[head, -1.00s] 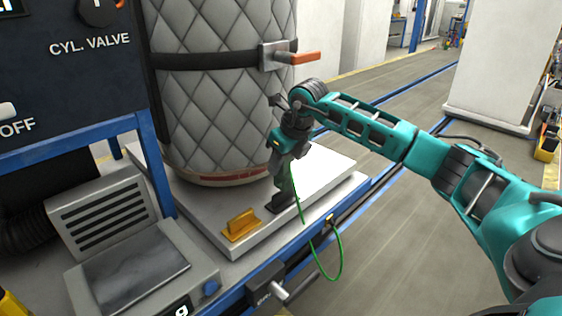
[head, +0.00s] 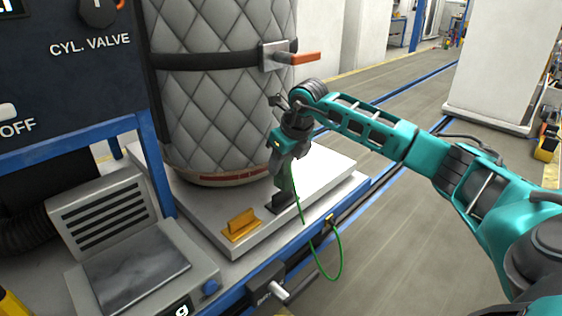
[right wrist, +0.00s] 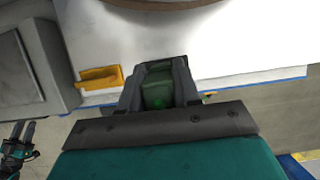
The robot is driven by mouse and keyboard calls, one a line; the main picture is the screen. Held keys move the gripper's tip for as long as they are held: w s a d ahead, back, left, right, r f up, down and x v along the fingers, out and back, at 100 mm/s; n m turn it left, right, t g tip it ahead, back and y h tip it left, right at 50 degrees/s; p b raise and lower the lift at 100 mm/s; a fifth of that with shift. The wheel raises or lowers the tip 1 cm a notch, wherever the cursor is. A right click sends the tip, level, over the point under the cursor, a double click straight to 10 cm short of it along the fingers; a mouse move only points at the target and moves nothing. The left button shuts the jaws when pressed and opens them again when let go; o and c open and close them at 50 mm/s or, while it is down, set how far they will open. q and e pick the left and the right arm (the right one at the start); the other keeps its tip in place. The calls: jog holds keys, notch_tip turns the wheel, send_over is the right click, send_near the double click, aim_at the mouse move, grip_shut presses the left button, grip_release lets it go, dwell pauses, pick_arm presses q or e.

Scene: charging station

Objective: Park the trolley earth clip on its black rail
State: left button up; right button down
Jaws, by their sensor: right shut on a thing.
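My right gripper (head: 286,186) points down over the front right part of the white platform (head: 327,162). A thin green cable (head: 341,262) loops from the gripper down to the trolley's blue frame. The black rail (head: 280,204) stands on the platform right below the gripper's fingers; I cannot tell whether the clip touches it. A dark and teal part at the lower left of the right wrist view looks like my left gripper (right wrist: 18,145), too small to read.
A yellow block (head: 241,224) stands on the platform just left of the rail. The large quilted cylinder (head: 225,100) rises close behind, with an orange-handled latch (head: 290,57). A grey scale unit (head: 135,265) is at the lower left.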

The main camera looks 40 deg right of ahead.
aim_at(281, 175)
jog(key=shift+f+b, duration=1.4)
jog(key=shift+f, duration=0.7)
jog(key=c, duration=0.7)
grip_release()
jog(key=shift+r, duration=0.1)
jog(key=v, duration=1.3)
jog(key=shift+p, duration=0.3)
